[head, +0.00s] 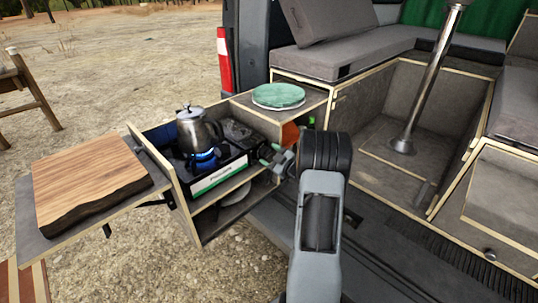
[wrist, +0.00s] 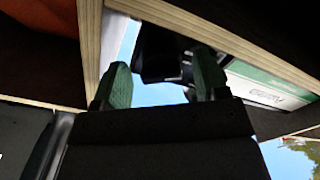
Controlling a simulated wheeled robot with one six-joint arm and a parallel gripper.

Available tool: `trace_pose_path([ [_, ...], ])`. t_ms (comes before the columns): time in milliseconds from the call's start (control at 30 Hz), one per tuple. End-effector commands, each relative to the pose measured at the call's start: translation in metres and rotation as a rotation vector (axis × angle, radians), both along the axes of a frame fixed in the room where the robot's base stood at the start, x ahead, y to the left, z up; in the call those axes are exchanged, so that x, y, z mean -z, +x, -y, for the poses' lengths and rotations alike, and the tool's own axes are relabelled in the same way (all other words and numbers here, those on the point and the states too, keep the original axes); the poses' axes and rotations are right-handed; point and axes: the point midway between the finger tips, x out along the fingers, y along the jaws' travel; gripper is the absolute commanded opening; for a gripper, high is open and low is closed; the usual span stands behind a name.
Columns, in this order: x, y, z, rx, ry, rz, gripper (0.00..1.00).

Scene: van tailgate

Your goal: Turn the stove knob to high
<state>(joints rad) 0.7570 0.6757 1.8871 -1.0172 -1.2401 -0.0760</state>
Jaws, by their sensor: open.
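The camping stove (head: 218,177) sits in the pull-out cabinet, with a white and green front panel. A metal kettle (head: 198,132) stands on its left burner, over a blue flame (head: 204,160). My gripper (head: 270,157) is at the right end of the stove front, its jaws open. In the wrist view, the green-padded fingers (wrist: 162,75) are apart, with a dark part of the stove (wrist: 160,50) beyond them. A small dark shape there may be the knob, but I cannot tell its setting. The stove's panel (wrist: 270,92) shows right of the fingers. In the head view my gripper hides the knob area.
A wooden edge (wrist: 215,35) of the cabinet runs close above the fingers in the wrist view. Green plates (head: 278,95) lie on the cabinet top. A cutting board (head: 85,178) lies on the side shelf at left.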

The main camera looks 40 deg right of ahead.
Motion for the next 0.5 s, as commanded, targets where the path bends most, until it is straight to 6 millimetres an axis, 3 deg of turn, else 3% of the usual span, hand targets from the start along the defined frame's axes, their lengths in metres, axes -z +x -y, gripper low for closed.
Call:
trace_pose_path([
  [500,0.0002,0.0104,-0.0022,0.000,0.001,0.000,0.65],
])
